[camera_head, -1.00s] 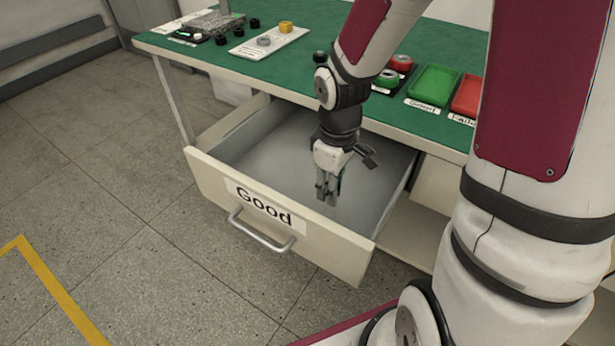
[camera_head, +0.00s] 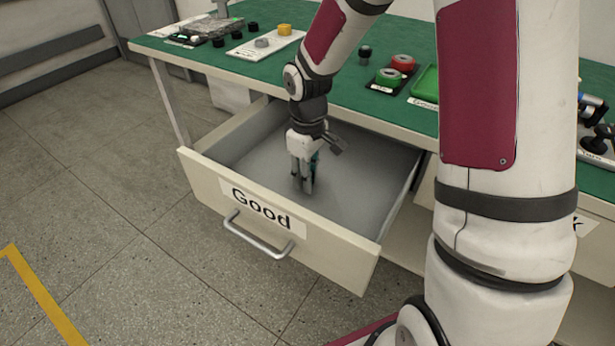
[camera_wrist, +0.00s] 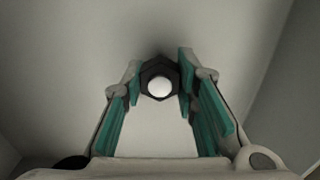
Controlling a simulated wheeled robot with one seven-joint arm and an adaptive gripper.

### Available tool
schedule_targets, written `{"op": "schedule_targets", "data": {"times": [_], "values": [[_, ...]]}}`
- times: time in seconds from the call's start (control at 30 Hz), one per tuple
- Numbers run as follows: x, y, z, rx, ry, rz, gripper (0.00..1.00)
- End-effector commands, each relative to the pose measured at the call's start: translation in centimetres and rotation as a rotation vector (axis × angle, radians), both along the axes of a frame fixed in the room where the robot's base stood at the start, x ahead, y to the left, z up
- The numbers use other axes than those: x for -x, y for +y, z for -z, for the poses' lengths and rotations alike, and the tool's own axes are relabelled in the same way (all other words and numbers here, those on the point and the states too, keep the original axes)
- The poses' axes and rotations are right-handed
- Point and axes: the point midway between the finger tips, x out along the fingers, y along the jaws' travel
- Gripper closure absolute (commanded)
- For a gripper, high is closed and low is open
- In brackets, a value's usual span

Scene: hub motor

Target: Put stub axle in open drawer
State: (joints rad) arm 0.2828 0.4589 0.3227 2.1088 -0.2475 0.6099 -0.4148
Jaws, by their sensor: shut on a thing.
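The open drawer (camera_head: 345,258), labelled "Good", is pulled out below the table; its grey inside looks empty. My gripper (camera_head: 303,188) points down inside the drawer opening, near the middle and toward the front panel. In the wrist view my gripper (camera_wrist: 160,85) is shut on the stub axle (camera_wrist: 145,76), a dark hexagonal part with a bright round centre, between the teal-lined fingers. The grey drawer floor lies beyond it; the gap to the floor cannot be told. In the head view the axle is mostly hidden by the fingers.
The green table (camera_head: 335,80) above carries a white tray (camera_head: 265,42) with a yellow and a grey part, black caps, red and green rings (camera_head: 390,75) and a green bin (camera_head: 427,83). The drawer walls surround my gripper.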

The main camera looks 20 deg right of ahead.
Motion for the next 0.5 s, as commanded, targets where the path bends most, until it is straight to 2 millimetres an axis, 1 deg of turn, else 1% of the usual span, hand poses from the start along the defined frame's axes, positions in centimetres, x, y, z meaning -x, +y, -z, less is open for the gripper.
{"op": "schedule_targets", "data": {"times": [0.13,0.27,0.3,0.37,0.4,0.5], "values": [[-0.02,0.0,-0.16,0.0,-0.001,0.0,1.0],[-0.02,0.01,0.2,0.0,-0.001,0.0,1.0],[0.01,0.01,0.22,-0.001,-0.001,0.0,0.68],[0.01,0.01,0.18,-0.001,-0.001,0.0,0.55],[0.01,0.0,0.18,-0.001,-0.001,0.0,0.53],[0.01,0.0,0.17,-0.001,-0.001,0.0,0.53]]}}
